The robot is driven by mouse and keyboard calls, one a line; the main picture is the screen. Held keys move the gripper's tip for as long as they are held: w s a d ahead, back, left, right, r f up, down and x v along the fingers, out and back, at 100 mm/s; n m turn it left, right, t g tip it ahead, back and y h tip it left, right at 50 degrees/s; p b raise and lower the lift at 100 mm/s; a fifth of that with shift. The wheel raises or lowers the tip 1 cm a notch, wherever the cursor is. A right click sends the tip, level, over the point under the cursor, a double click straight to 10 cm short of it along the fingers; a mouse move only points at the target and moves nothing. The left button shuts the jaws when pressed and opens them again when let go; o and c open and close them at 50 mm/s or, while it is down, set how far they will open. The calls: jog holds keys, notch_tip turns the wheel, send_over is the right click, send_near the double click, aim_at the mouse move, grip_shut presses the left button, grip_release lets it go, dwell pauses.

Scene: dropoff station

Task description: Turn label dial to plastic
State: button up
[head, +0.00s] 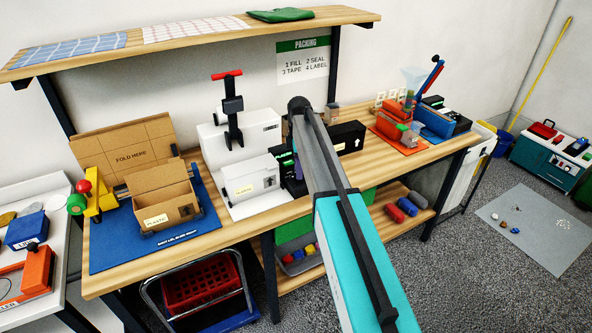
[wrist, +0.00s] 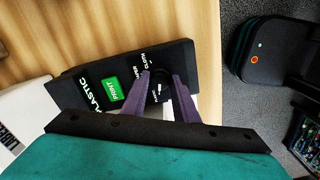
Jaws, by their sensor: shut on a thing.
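The label printer (wrist: 85,95) is a black box with a green PRINT button (wrist: 111,90) and large white lettering that appears to read PLASTIC, partly hidden. Its round black dial (wrist: 159,91) has a white pointer mark and small white words around it, too small to read fully. My gripper (wrist: 162,80) has its two purple fingers shut on the dial, one on each side. In the head view the printer (head: 287,163) shows only in part, left of my arm, which hides the dial and most of my gripper.
A white machine (head: 236,140) with a red-handled lever stands left of the printer. An open cardboard box (head: 160,195) sits on a blue mat (head: 120,245). A black box (head: 347,137) with a white arrow stands right of my arm. The bench's front edge (head: 215,237) is mostly clear.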

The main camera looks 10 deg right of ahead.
jog(key=o, duration=0.9)
jog(key=shift+s+a+f, duration=0.2)
jog(key=shift+s, duration=0.1)
jog(key=shift+o, duration=0.8)
jog(key=shift+w+d+r, duration=0.1)
jog(key=shift+r, duration=0.1)
jog(key=shift+w+r+b, duration=0.15)
jog(key=shift+r+b, duration=0.15)
jog(key=shift+r, duration=0.35)
notch_tip(320, 180, up, 12)
jog(key=b, duration=0.3)
jog(key=shift+r, duration=0.15)
